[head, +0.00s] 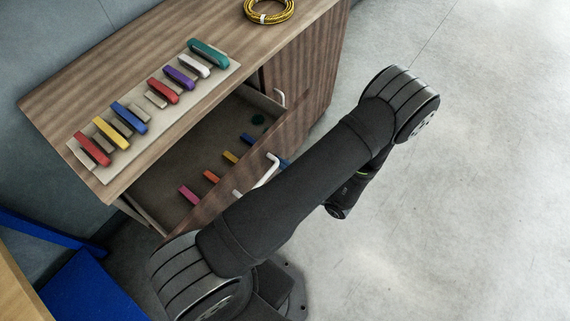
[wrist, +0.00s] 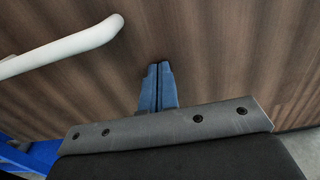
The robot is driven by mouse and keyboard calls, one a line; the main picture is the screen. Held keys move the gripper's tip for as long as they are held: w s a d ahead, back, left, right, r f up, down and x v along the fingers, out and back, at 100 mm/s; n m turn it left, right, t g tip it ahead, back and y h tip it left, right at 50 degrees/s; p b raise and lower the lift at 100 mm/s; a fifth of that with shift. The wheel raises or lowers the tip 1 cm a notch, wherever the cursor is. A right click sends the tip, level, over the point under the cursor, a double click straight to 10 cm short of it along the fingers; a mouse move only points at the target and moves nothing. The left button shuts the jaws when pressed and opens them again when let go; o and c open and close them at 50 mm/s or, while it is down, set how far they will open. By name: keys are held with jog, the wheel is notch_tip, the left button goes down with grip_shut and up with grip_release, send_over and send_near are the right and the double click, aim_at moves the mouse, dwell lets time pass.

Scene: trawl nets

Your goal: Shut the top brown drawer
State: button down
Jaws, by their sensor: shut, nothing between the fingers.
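The top brown drawer (head: 157,187) is pulled out of the brown wooden cabinet (head: 310,75), and several coloured pieces lie inside it. A white handle (head: 265,172) is on its front. In the wrist view a brown wooden front (wrist: 225,60) fills most of the picture, with a white handle (wrist: 70,47) at upper left. My gripper (wrist: 157,66) is shut and empty, its blue fingertips pointing at the wood, right of and below the handle. I cannot tell whether they touch it. In the head view my arm hides the gripper and part of the drawer front.
On the cabinet top lie a board (head: 88,166) with several coloured handled blocks and a yellow-black rope coil (head: 269,12). Another white handle (head: 280,97) is on the cabinet. A blue object (head: 85,290) stands at lower left. The grey floor (head: 480,150) at right is clear.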

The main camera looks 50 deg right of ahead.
aim_at(267, 153)
jog(key=w, duration=1.9)
jog(key=shift+w, duration=0.65)
jog(key=shift+r, duration=0.1)
jog(key=shift+d, duration=0.1)
jog(key=s, duration=1.4)
jog(key=shift+s, duration=0.3)
jog(key=w, duration=1.2)
jog(key=shift+w, duration=0.75)
